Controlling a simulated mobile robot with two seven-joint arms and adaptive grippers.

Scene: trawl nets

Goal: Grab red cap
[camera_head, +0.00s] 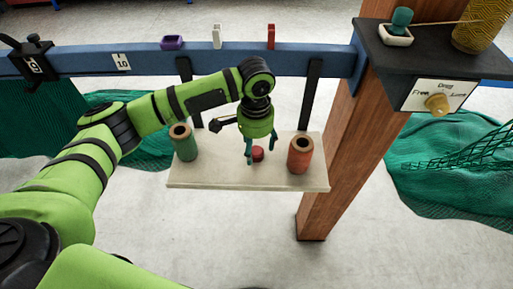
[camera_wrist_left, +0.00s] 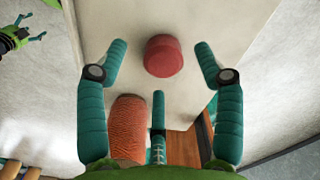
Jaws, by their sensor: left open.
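The red cap (camera_head: 258,154) is a small round piece on the pale hanging shelf (camera_head: 215,182), between a green spool and an orange-red spool. My left gripper (camera_head: 260,160) is above the shelf, pointing down over the cap, and partly hides it in the head view. In the left wrist view the cap (camera_wrist_left: 164,56) lies between and a little beyond the open fingertips (camera_wrist_left: 160,55). No finger visibly touches it.
The green spool (camera_head: 183,143) stands left of the gripper. The orange-red spool (camera_head: 300,153) stands close on its right. A wooden post (camera_head: 345,150) rises right of the shelf. A blue beam (camera_head: 140,62) runs behind, with small purple, white and red pieces on top.

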